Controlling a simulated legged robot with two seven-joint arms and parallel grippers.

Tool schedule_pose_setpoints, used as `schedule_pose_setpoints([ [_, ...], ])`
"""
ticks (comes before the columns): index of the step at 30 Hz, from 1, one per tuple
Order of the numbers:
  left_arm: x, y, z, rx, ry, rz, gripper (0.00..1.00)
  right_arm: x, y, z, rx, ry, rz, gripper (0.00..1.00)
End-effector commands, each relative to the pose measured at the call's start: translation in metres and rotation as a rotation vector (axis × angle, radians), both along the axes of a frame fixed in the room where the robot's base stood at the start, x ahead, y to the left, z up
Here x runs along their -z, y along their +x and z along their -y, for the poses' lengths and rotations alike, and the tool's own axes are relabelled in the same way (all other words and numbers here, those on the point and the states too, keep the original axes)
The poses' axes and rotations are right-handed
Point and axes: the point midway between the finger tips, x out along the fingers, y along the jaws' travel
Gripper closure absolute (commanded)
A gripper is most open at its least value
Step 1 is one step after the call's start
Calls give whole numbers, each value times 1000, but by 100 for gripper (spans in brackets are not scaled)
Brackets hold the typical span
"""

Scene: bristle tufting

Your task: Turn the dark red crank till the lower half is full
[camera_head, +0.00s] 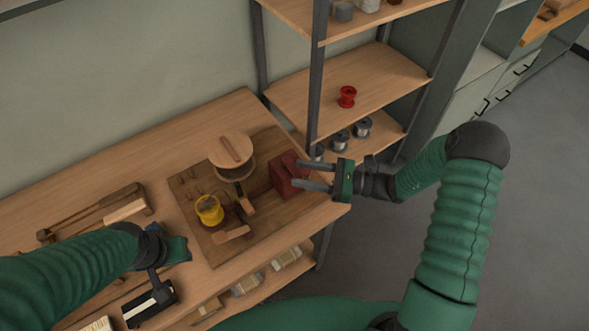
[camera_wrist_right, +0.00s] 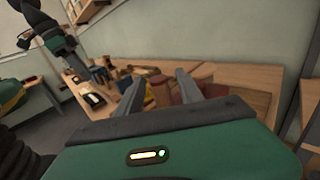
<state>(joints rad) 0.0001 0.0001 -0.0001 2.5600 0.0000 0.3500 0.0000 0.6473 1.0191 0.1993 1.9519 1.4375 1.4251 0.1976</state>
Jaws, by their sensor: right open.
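The dark red part (camera_head: 283,172), blocky from above, is at the right of a brown board on the workbench; I cannot make out a separate crank handle. My right gripper (camera_head: 297,174) is open, its fingers pointing left with the tips at the dark red part's right side. I cannot tell whether they touch it. A round wooden disc (camera_head: 231,150) sits above another disc at the board's back. My left gripper (camera_head: 176,250) is at the board's front left, its jaws unclear. In the right wrist view, reddish-brown shapes (camera_wrist_right: 160,92) show between the open fingers.
A yellow spool (camera_head: 209,211) stands on the board (camera_head: 196,240). A wooden tool frame (camera_head: 95,215) and a black device (camera_head: 150,306) lie on the bench to the left. A shelf rack behind carries a red spool (camera_head: 347,97) and several grey ones (camera_head: 340,140).

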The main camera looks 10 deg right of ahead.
Motion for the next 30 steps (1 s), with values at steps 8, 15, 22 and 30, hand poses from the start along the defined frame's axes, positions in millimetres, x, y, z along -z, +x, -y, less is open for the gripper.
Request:
schedule_pose_setpoints([
  [8, -3, 0, 0, 0, 0, 0, 64, 0, 11, -25, -1, 0, 0, 56],
  [15, -3, 0, 0, 0, 0, 0, 64, 0, 11, -25, -1, 0, 1, 62],
  [22, -3, 0, 0, 0, 0, 0, 64, 0, 11, -25, 0, -1, 0, 92],
  [30, -3, 0, 0, 0, 0, 0, 64, 0, 12, -24, 0, -1, 0, 100],
])
